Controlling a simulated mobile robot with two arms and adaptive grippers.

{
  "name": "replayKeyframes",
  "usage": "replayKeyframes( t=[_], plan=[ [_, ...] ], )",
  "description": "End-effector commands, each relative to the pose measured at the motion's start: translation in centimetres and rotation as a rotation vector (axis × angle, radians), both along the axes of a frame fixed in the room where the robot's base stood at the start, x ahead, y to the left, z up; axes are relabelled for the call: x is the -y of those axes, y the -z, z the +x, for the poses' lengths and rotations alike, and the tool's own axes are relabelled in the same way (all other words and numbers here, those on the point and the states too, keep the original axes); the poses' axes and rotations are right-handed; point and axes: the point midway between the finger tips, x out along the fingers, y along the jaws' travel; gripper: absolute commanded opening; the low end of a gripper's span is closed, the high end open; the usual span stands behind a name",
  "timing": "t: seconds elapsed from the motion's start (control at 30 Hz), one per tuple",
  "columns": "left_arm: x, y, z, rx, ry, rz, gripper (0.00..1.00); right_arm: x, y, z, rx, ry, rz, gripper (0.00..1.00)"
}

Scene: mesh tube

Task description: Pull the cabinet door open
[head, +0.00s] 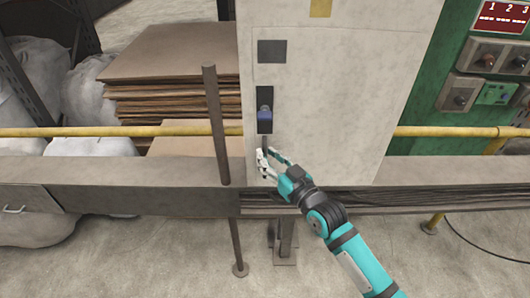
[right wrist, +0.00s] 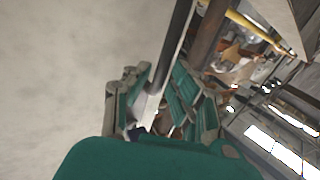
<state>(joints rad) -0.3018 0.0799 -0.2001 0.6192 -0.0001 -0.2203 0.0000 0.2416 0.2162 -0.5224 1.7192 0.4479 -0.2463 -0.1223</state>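The grey cabinet door (head: 330,110) is upright and looks closed in the head view. On its left side is a black latch plate with a blue part (head: 265,113), and a dark handle lever (head: 265,146) hangs down from it. My right gripper (head: 267,160) is at the lower end of this lever, fingers parted. In the right wrist view, the dark lever (right wrist: 179,38) runs down into the gap between the fingers of my right gripper (right wrist: 168,100). Contact with both fingers cannot be made out. My left gripper is out of view.
A brown upright post (head: 216,125) stands just left of the cabinet. A yellow rail (head: 120,131) and a grey beam (head: 130,172) cross the scene. Stacked brown sheets (head: 170,65) lie behind at left. A green control panel (head: 440,90) is at right.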

Motion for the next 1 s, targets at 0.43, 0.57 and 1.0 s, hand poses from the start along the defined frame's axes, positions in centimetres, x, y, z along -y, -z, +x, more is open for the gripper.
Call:
replayKeyframes(
  t=[0.43, 0.57, 1.0],
  plan=[
    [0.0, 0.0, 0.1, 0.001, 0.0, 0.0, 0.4, -1.1, 0.0, 1.7, 0.0, 0.0, -0.001, 0.23],
    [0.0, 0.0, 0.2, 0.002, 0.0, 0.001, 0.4, -1.1, 0.0, 1.7, 0.0, 0.0, -0.001, 0.15],
    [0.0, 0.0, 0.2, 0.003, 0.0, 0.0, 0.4, -1.1, 0.1, 1.7, -0.001, 0.001, -0.001, 0.0]
  ],
)
